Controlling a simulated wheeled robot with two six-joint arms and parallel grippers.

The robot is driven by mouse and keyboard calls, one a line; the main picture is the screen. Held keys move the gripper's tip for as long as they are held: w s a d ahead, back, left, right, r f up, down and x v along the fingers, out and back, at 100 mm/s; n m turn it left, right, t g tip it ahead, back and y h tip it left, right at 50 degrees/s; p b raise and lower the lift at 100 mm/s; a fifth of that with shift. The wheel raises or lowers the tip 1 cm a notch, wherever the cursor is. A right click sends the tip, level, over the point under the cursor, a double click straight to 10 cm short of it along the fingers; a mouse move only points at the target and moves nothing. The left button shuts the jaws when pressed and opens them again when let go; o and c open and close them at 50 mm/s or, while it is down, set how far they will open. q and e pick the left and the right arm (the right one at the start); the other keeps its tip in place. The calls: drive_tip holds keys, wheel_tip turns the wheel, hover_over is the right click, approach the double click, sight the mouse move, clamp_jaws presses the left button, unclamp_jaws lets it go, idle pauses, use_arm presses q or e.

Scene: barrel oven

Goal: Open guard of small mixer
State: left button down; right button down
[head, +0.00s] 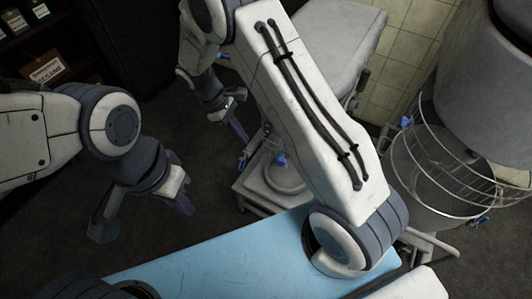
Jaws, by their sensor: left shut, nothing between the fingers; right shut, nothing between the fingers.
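Two grey mixers are in view, and I cannot tell for sure which is the small one. The right mixer (478,85) has a round wire guard (445,185) around the space under its head. The middle mixer (335,35) is partly hidden behind my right arm; its low round part (285,178) shows, but no guard is clear on it. My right gripper (238,131) is shut and empty, left of the middle mixer and apart from the wire guard. My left gripper (184,204) is shut and empty over the dark floor, further left.
Dark shelves (30,40) with a labelled box (47,72) stand at the upper left. A tiled wall (405,35) is behind the mixers. Blue knobs (280,159) stick out around the middle mixer. Dark floor (190,235) lies open between the shelves and mixers.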

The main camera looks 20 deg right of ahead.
drive_tip(key=s+d+f+p, duration=0.3)
drive_tip(key=s+d+f, duration=0.2)
drive_tip(key=f, duration=0.1)
drive_tip(key=shift+d+f+p, duration=0.25)
drive_tip(key=shift+d+p, duration=0.15)
drive_tip(key=shift+a, duration=0.1)
